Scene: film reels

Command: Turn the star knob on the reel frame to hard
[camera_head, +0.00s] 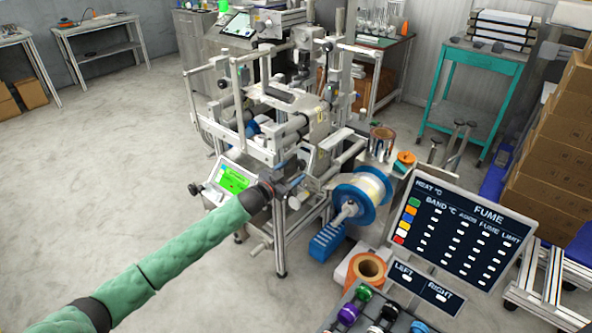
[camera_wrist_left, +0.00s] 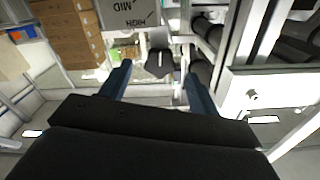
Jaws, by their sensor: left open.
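The reel frame (camera_head: 290,128) is a pale metal machine in the middle of the head view. My left gripper (camera_head: 288,188) is at its near side, below the crossbar. In the left wrist view my left gripper (camera_wrist_left: 157,72) is open, with two blue fingers apart. A dark grey knob-like part (camera_wrist_left: 160,64), probably the star knob, shows between the fingertips in the picture. I cannot tell whether the fingers touch it. A grey plate (camera_wrist_left: 122,16) beyond it reads MID and HIGH upside down; no "hard" mark is legible. The knob is not clear in the head view.
A green-lit screen (camera_head: 235,180) is left of my gripper. A blue reel (camera_head: 362,197) is on the right. A FUME board (camera_head: 462,232) and several coloured knobs (camera_head: 365,291) are at lower right. Frame bars (camera_wrist_left: 245,45) stand close right of the fingers. The left floor is clear.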

